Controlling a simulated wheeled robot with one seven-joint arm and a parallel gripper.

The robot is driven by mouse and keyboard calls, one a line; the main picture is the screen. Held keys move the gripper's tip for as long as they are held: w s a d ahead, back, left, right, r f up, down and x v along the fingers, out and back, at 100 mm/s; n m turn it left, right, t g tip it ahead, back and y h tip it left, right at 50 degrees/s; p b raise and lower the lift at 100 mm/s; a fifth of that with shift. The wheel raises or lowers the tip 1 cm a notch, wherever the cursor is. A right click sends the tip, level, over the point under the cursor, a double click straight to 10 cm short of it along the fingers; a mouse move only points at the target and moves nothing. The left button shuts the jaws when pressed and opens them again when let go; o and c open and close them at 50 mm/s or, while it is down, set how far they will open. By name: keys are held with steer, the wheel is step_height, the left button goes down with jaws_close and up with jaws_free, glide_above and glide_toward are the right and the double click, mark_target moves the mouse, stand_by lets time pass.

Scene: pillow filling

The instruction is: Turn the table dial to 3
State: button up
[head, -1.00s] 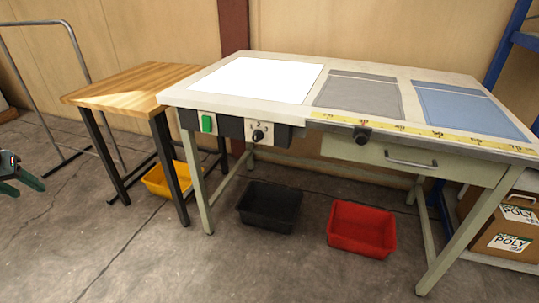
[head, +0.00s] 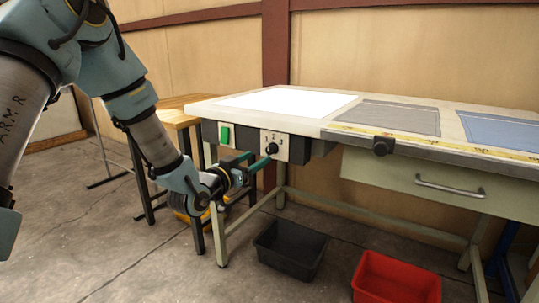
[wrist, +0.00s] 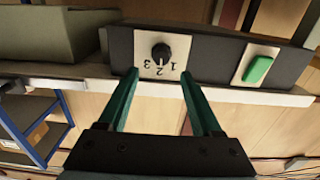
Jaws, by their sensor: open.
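The table dial (head: 271,148) is a round black knob on a pale plate numbered 1, 2 and 3, on the front of the work table (head: 332,130). In the wrist view the dial (wrist: 160,52) appears upside down, numerals below it; I cannot tell for sure which number it points to. My gripper (head: 259,159) is in front of the plate with two green fingers apart. In the wrist view the gripper (wrist: 160,74) has its fingertips on either side of the dial's line, a little short of the knob, with nothing between them.
A green switch (head: 225,135) sits left of the dial plate. A black clamp knob (head: 382,146) sticks out at the table's front edge, above a drawer (head: 440,190). A black bin (head: 292,248) and a red bin (head: 397,280) stand on the floor. A wooden side table (head: 180,103) is behind my arm.

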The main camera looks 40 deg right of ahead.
mark_target(269, 150)
steer(key=x, duration=0.7)
steer(key=shift+w, duration=0.1)
steer(key=shift+c, duration=0.3)
jaws_close()
